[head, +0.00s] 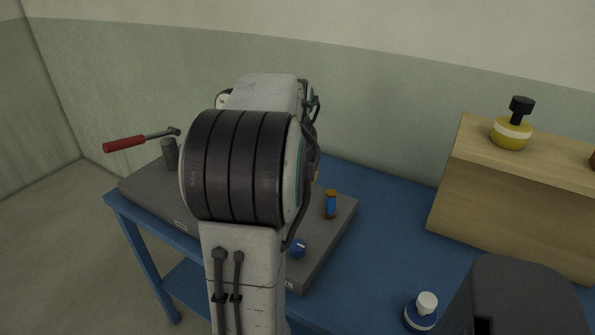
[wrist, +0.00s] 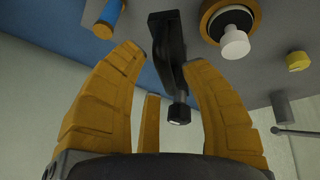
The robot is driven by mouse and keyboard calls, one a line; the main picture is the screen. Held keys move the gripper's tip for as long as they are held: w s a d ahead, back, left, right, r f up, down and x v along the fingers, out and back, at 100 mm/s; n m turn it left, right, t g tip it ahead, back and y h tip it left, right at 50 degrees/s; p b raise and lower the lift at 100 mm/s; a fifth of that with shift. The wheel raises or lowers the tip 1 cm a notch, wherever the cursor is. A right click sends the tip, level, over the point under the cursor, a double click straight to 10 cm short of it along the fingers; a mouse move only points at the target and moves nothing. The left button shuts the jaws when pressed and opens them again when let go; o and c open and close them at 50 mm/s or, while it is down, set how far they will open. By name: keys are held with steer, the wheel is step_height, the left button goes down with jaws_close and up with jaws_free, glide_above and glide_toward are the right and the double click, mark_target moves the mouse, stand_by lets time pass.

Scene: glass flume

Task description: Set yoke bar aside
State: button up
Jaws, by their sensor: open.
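A black bar (wrist: 167,40), which looks like the yoke bar, shows in the wrist view with a dark bolt-like end (wrist: 179,113) pointing down the picture. My gripper (wrist: 162,56) is open, its ochre fingers on either side of the bar. The bar's lower part lies between them in the picture; I see no clear contact. In the head view my arm hides the gripper and the bar. The grey base plate (head: 338,222) shows around my arm, on the blue table (head: 385,225).
A blue-orange cylinder (head: 330,205) and blue knob (head: 298,249) stand on the plate. A red-handled lever (head: 124,144) juts left above a grey post (head: 169,153). The wrist view shows a white knob (wrist: 235,43) close right. A wooden box (head: 515,200) carries a yellow, black-topped object (head: 512,132).

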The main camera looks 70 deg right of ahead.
steer(key=shift+o, duration=0.4)
steer(key=shift+r, duration=0.15)
steer(key=shift+r, duration=0.2)
steer(key=v, duration=1.1)
steer(key=shift+a+r, duration=0.15)
steer(key=shift+c, duration=0.4)
